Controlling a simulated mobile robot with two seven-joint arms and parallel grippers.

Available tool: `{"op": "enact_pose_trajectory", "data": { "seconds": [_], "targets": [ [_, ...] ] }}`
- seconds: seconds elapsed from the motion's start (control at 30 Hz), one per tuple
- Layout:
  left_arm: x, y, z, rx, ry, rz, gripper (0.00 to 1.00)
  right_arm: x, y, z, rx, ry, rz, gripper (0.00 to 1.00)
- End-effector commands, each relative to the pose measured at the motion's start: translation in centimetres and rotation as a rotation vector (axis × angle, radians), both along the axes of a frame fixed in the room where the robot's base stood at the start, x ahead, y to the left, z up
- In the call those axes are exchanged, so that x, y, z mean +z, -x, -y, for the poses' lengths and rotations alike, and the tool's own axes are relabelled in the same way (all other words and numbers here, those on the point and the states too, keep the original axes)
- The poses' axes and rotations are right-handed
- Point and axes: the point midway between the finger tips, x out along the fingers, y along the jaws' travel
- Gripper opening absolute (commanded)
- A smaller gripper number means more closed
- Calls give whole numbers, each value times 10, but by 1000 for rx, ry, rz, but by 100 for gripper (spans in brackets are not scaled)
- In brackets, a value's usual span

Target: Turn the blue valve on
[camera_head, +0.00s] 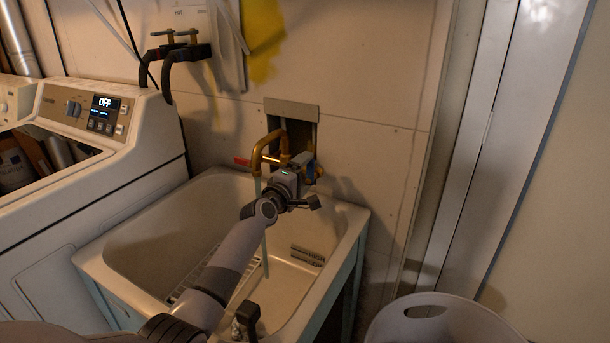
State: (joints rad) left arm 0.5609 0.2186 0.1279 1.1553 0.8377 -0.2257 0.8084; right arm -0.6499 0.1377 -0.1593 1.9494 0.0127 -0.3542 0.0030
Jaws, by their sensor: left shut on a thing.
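The brass faucet (262,150) is mounted in a wall recess above the sink. The blue valve (318,171) is at its right side, and only a small part shows because my gripper covers most of it. My left gripper (307,173) reaches over the basin and is shut on the blue valve. A red handle (241,161) shows at the faucet's left side. A thin pale stream (264,240) runs from the spout down into the basin.
The sink (150,235) stands below the faucet, with a rack and a dark fitting (247,316) at its front edge. A washing machine (95,160) is close on the left. A white basket (440,322) stands at the lower right.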

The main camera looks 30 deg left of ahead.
Motion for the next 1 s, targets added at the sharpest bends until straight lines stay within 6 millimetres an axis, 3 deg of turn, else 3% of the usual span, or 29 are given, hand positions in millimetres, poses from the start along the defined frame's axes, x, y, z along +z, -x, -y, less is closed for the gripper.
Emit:
{"op": "enact_pose_trajectory", "data": {
  "seconds": [0.7,0.73,0.77,1.0],
  "targets": [
    [-2,0,-1,-2,76,2,50,0,0,0,2,1,0,43],
    [-2,0,-1,-2,76,2,90,0,0,0,2,1,1,43],
    [-2,0,-1,-2,75,2,100,0,0,0,2,1,0,43],
    [-1,0,-1,-1,71,3,100,0,0,0,1,1,1,43]
  ]
}}
